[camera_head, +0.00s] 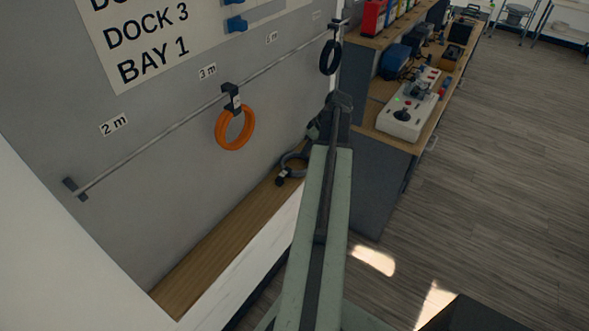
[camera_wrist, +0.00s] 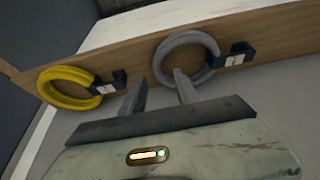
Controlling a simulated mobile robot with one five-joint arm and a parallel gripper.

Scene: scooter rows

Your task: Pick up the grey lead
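The grey lead (camera_head: 285,163) is a coiled ring with a dark plug, lying on the wooden ledge below the wall rail. In the wrist view the grey lead (camera_wrist: 187,37) is at upper centre, its dark plug with a white label to the right. My gripper (camera_wrist: 158,85) is open, with its two fingers apart and nothing seen between them. The right fingertip overlaps the coil's lower edge in the picture; I cannot tell whether it touches. In the head view my gripper (camera_head: 322,128) is beside the lead, partly hidden by my arm.
A yellow coiled lead (camera_wrist: 65,101) lies on the ledge to the left in the wrist view. An orange coil (camera_head: 222,140) and a dark coil (camera_head: 323,58) hang from the rail (camera_head: 150,144). A workbench with a control box (camera_head: 398,126) stands right; open floor lies beyond.

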